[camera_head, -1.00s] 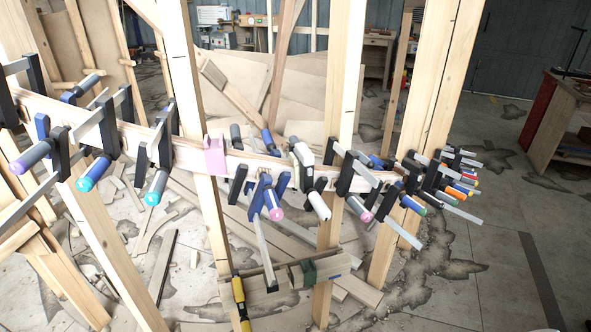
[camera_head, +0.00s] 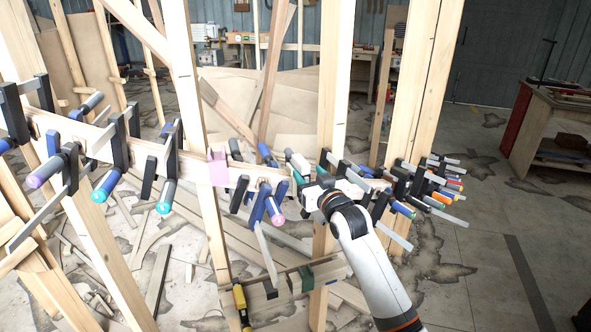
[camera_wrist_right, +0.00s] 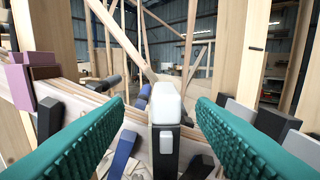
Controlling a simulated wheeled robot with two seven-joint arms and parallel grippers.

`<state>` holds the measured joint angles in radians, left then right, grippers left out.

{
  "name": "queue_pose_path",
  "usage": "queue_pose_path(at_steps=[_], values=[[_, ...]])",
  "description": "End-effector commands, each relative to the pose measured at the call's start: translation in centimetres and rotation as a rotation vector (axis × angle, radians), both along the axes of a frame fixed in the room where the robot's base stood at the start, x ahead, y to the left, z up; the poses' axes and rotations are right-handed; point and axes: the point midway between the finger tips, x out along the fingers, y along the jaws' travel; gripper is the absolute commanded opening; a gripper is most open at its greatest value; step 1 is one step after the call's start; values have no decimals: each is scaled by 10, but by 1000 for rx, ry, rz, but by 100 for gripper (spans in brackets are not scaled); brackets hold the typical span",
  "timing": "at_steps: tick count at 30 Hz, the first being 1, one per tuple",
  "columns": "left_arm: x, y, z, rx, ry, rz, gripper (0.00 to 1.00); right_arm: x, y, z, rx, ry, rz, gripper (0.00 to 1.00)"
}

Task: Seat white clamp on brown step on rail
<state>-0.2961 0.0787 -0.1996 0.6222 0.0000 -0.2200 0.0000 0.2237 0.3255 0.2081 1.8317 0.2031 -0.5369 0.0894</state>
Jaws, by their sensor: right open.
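The white clamp (camera_wrist_right: 167,105) stands upright on the rail in the right wrist view, with a white rounded top and a dark body. My open right gripper (camera_wrist_right: 160,108) has its teal ribbed fingers on both sides of it, with a gap on each side. In the head view the white clamp (camera_head: 300,163) is partly hidden by my right gripper (camera_head: 306,180). My left gripper is not in view.
Several bar clamps crowd the rail on both sides, with a dense group (camera_head: 425,185) at the right end. A blue clamp (camera_head: 262,203) hangs close to the left of my right gripper. Upright posts (camera_head: 336,80) stand behind and beside the rail.

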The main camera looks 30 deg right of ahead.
Motion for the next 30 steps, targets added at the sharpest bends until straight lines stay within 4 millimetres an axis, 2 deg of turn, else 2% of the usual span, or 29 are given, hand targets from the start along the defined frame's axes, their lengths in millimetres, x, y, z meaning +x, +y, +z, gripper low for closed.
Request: queue_pose_path(at_steps=[3,11,19,29,30], values=[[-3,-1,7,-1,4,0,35,16,-3,2,0,1,0,51],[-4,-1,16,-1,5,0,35,34,-8,2,-1,1,0,51],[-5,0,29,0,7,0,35,66,-18,-1,0,1,1,51],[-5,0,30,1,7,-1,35,73,-19,-3,-1,0,1,51],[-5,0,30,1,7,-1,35,73,-19,-3,-1,0,1,48]])
